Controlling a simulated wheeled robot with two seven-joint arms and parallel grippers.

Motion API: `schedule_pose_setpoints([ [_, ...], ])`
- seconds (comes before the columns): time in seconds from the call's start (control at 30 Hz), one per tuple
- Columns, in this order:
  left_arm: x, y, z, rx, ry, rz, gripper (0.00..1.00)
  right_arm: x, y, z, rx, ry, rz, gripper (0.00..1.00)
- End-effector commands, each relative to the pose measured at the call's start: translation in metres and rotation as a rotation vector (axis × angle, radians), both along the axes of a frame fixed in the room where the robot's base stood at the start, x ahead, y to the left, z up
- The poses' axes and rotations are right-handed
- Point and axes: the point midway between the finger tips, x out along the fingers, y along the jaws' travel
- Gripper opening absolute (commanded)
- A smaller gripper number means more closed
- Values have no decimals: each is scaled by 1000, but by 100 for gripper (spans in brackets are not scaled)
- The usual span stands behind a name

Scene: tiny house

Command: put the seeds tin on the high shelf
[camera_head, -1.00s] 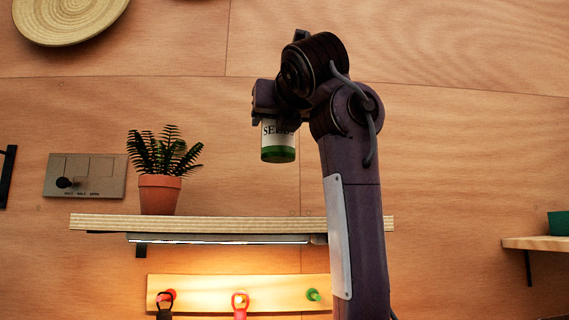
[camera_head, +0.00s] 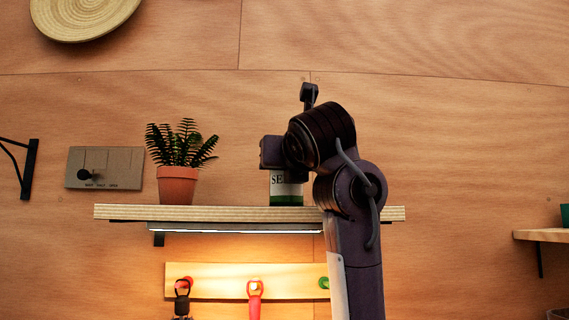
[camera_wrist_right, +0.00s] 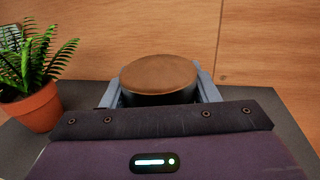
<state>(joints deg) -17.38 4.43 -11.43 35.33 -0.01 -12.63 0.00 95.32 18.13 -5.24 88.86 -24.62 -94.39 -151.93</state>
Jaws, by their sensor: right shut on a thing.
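The seeds tin (camera_head: 286,190), white with a green base band and the letters "SE" showing, is upright at the high shelf (camera_head: 235,213). Its base appears level with the shelf top; I cannot tell whether it touches. My right gripper (camera_head: 272,158) is shut on the tin's upper part, partly hidden by my wrist. In the right wrist view the tin's brown lid (camera_wrist_right: 160,75) shows between the two fingers of the right gripper (camera_wrist_right: 160,92). My left gripper is not in view.
A fern in a terracotta pot (camera_head: 177,185) stands on the shelf left of the tin, with clear shelf between. A lit lamp strip (camera_head: 235,228) and a peg rail (camera_head: 215,281) are below. Another shelf (camera_head: 542,235) is at the right.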

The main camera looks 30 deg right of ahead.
Motion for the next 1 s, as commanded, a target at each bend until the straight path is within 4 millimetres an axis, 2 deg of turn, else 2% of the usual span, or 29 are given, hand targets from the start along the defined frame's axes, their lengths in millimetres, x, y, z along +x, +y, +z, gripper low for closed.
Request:
schedule_pose_setpoints([
  [0.03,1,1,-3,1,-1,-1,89,0,0,-2,0,-1,0,21],
  [0.07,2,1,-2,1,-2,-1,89,0,0,-2,0,0,0,57],
  [0.2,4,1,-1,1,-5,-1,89,0,0,-1,0,0,0,75],
  [0.57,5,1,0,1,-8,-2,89,-1,1,1,1,-1,1,76],
  [0.67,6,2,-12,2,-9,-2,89,-13,6,-3,0,-3,3,76],
  [1.0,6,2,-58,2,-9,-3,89,-81,31,-4,0,-5,4,76],
])
